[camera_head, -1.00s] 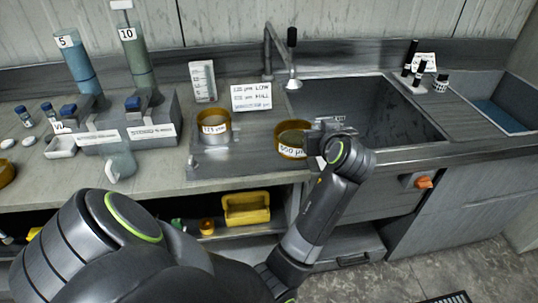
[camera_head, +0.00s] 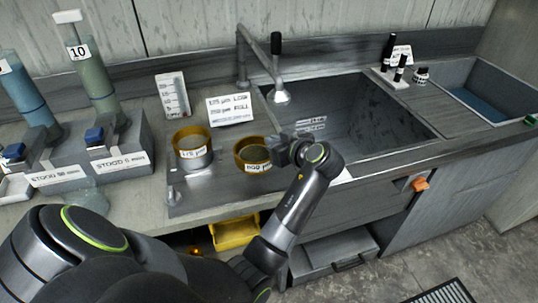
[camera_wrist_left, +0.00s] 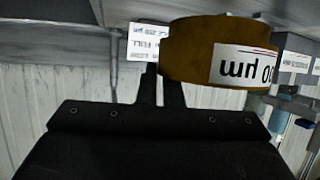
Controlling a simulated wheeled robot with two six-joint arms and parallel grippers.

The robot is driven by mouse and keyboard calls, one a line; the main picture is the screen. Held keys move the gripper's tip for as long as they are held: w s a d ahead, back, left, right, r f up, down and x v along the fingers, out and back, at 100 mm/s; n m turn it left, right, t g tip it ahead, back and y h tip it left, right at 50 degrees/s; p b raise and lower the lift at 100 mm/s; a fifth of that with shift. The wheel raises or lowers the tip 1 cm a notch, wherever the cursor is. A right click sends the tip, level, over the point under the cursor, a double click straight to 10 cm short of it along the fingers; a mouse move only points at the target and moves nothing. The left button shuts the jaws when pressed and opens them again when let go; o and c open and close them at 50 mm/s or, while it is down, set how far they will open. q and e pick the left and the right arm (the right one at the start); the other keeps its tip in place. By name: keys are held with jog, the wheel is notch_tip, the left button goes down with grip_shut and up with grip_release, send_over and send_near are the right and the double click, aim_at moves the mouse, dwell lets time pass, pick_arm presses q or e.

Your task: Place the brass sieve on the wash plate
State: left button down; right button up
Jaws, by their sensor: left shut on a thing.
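A brass sieve (camera_head: 253,153) with a white label ending in "00 µm" is held level by my left gripper (camera_head: 276,151), which is shut on its right side. In the left wrist view the sieve (camera_wrist_left: 190,50) shows upside down at the fingertips (camera_wrist_left: 161,82). The grey metal plate (camera_head: 225,192) on the counter, apparently the wash plate, lies below and left of the held sieve. I cannot tell how high the sieve is above it. A second brass-rimmed sieve (camera_head: 192,150) stands on the plate's left part. My right gripper is not in view.
A sink basin (camera_head: 350,110) lies to the right, with a tap (camera_head: 277,80) behind the held sieve. A white sign (camera_head: 229,110) and a scale card (camera_head: 173,95) stand behind the sieves. Tall cylinders in a grey rack (camera_head: 110,160) stand at left.

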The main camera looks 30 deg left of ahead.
pick_arm(q)
jog(key=shift+f, duration=0.4)
notch_tip(320, 180, down, 3)
jog(key=shift+a+f+p, duration=0.15)
jog(key=shift+f+p, duration=0.05)
jog(key=shift+p, duration=0.15)
jog(key=shift+f, duration=0.5)
jog(key=c, duration=1.6)
grip_release()
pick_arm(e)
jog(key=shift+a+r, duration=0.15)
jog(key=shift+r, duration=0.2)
pick_arm(q)
jog(key=shift+r, duration=0.25)
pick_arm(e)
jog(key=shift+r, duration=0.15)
